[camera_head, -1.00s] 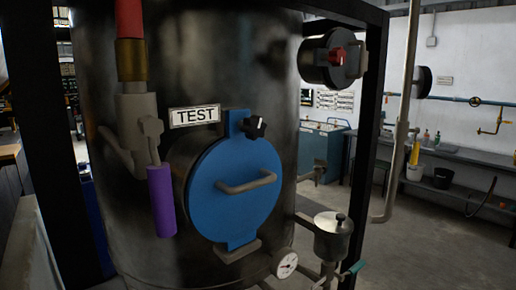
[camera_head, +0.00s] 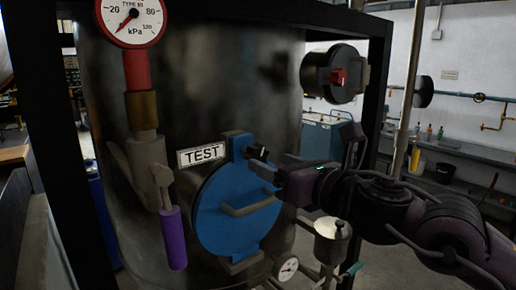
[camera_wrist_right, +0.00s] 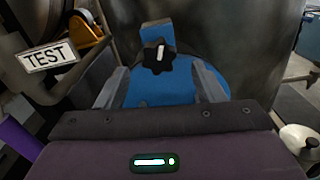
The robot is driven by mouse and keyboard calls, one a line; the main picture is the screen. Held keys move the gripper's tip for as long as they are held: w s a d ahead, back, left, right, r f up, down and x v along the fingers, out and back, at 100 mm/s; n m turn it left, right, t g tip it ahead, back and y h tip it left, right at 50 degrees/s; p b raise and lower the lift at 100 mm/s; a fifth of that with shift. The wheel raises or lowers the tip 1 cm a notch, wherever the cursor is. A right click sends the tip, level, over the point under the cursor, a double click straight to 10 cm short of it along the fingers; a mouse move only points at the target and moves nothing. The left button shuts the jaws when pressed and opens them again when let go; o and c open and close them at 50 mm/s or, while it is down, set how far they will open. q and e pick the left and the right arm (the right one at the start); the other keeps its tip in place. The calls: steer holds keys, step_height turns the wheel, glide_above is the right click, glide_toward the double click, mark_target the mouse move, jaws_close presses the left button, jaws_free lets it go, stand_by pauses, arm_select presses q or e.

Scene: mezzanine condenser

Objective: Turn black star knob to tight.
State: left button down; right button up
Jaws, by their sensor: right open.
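The black star knob (camera_head: 258,152) sits at the top of the blue round door (camera_head: 213,222), on its blue strap. In the right wrist view the knob (camera_wrist_right: 153,58) shows a white mark on its face. My right gripper (camera_head: 264,168) reaches in from the right in front of the door, close to the knob. In the right wrist view its two fingers (camera_wrist_right: 160,78) are spread apart and empty, with the knob between and beyond their tips. I cannot tell whether a finger touches it. My left gripper is not in view.
A grey bar handle (camera_head: 250,208) crosses the door. A TEST plate (camera_head: 202,154) is left of the strap. A purple-handled lever (camera_head: 173,238) and a pressure gauge (camera_head: 132,18) stand left. A small pot (camera_head: 331,243) and a dial (camera_head: 287,267) are below the arm.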

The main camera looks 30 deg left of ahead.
mark_target(260, 156)
steer(key=p+x, duration=0.1)
steer(key=x, duration=0.1)
steer(key=p+x, duration=0.1)
steer(key=x, duration=0.1)
steer(key=shift+a+r, duration=0.2)
steer(key=shift+a, duration=0.2)
steer(key=shift+w+a+f+p, duration=0.2)
steer(key=shift+w+a+p, duration=0.2)
steer(key=shift+a, duration=0.2)
steer(key=shift+d, duration=0.1)
